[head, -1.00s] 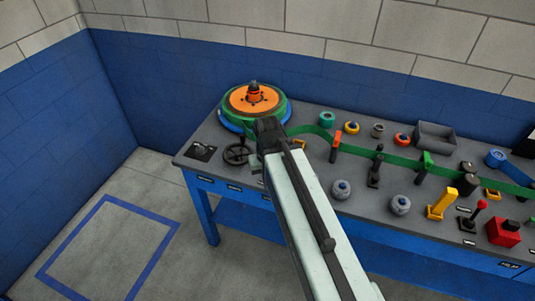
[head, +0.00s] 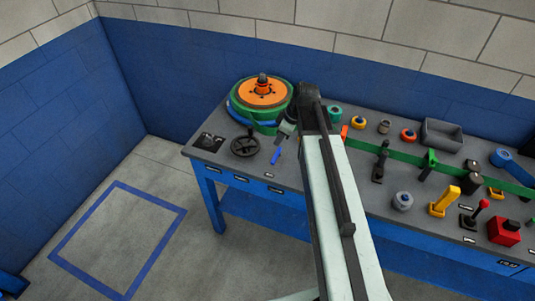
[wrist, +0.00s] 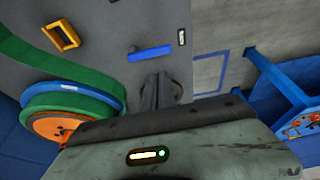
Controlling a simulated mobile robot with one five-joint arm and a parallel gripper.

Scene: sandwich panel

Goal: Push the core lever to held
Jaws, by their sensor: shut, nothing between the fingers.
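A small blue lever (head: 276,155) stands out on the grey bench between the handwheel and my arm. It also shows as a blue bar (wrist: 150,53) in the wrist view. I cannot read which lever is the core lever or tell its set position. My gripper (head: 286,131) hangs just above and beyond the blue lever in the head view. In the wrist view its dark fingers (wrist: 158,90) are together and empty, apart from the blue bar in the picture. A green and blue reel with an orange disc (head: 266,92) stands behind, left of my gripper.
A black handwheel (head: 245,146) stands left of the blue lever. A yellow frame (wrist: 61,35) and green strip lie beside it in the wrist view. A yellow lever (head: 444,202), a red-knobbed lever (head: 476,213) and a red block (head: 504,232) stand at right. The floor at left is clear.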

